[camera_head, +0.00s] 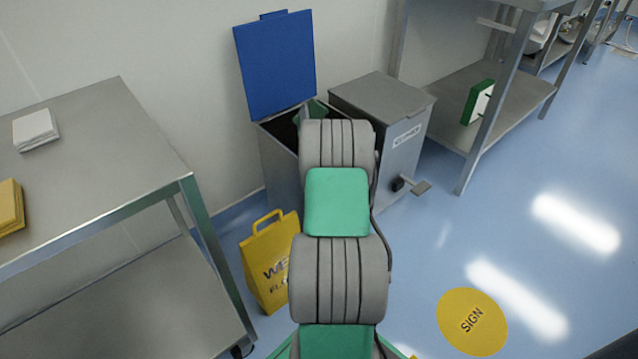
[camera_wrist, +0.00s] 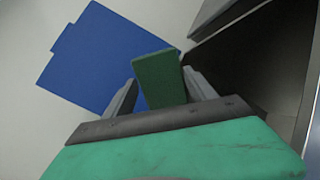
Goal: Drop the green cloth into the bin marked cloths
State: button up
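The green cloth (camera_wrist: 160,78) sits between the two fingers of my gripper (camera_wrist: 163,85) in the wrist view, and they appear closed on it. In the head view the cloth (camera_head: 311,110) shows over the mouth of a grey bin (camera_head: 278,165) whose blue lid (camera_head: 276,65) stands open. That lid also shows in the wrist view (camera_wrist: 95,60), with a dark opening to the right of the cloth. My arm covers the front of this bin, so its marking is hidden. The fingertips are hidden in the head view.
A closed grey bin (camera_head: 385,110) with a pedal and an unreadable label stands to the right. A yellow floor sign (camera_head: 270,265) stands before the open bin. A steel table (camera_head: 100,160) is at left, a steel shelf (camera_head: 510,95) at right.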

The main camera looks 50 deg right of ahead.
jog(key=o, duration=0.4)
jog(key=shift+o, duration=0.2)
jog(key=p+v, duration=0.2)
jog(key=v, duration=0.6)
